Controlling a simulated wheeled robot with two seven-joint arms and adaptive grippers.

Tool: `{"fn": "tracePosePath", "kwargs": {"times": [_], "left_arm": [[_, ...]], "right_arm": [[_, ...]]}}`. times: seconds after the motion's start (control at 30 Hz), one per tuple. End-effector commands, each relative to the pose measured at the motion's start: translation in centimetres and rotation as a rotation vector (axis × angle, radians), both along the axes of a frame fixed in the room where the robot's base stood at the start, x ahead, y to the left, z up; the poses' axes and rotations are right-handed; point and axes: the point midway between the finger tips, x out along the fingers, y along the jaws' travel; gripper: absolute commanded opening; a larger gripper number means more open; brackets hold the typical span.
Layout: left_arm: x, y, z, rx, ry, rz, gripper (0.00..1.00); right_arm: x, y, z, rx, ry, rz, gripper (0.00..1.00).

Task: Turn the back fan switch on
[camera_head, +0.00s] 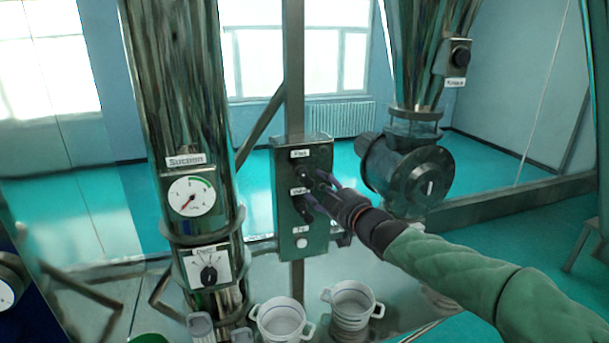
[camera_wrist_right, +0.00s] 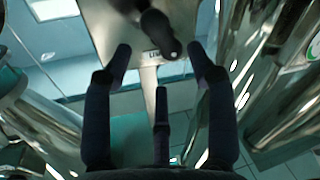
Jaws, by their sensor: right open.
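A grey-green control box (camera_head: 318,225) stands on a post in the middle of the head view. It carries an upper black switch (camera_head: 304,170), a lower dark switch partly hidden by my fingers, and a pale round button (camera_head: 302,242). Their small labels are too blurred to read surely. My right gripper (camera_head: 316,188) is open at the box front, with its fingers near the two switches. In the right wrist view, the open fingers (camera_wrist_right: 160,70) lie either side of a dark knob (camera_wrist_right: 161,38); contact cannot be told. My left gripper is not in view.
Another black knob (camera_head: 460,55) is on a box on the right funnel. A metal column with a gauge (camera_head: 191,196) and a dial (camera_head: 208,275) stands left of the control box. White buckets (camera_head: 283,318) stand below. A round valve housing (camera_head: 420,175) is close on the right.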

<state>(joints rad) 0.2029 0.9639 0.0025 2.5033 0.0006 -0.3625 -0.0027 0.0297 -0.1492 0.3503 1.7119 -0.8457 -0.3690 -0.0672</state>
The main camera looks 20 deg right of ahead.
Motion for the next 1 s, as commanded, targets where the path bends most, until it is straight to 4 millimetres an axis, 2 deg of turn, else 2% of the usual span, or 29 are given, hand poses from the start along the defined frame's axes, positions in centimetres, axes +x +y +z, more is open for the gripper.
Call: {"fn": "tracePosePath", "kwargs": {"times": [0.2,0.43,0.63,0.93,0.97,1.0], "left_arm": [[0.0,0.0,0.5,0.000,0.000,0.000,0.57],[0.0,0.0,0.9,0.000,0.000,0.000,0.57],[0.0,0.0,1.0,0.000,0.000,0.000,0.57],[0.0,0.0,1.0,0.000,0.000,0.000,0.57],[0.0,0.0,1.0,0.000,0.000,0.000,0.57],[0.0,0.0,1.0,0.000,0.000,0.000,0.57]], "right_arm": [[3.7,1.0,0.0,0.002,0.001,0.002,0.57],[6.5,1.8,0.0,0.002,0.002,0.000,0.57],[7.5,2.1,0.0,0.002,0.002,0.000,0.57],[7.7,2.1,0.0,0.002,0.001,0.000,0.57],[7.7,2.1,0.0,0.002,0.001,0.000,0.52],[7.7,2.1,0.0,0.002,0.001,0.000,0.41]]}}
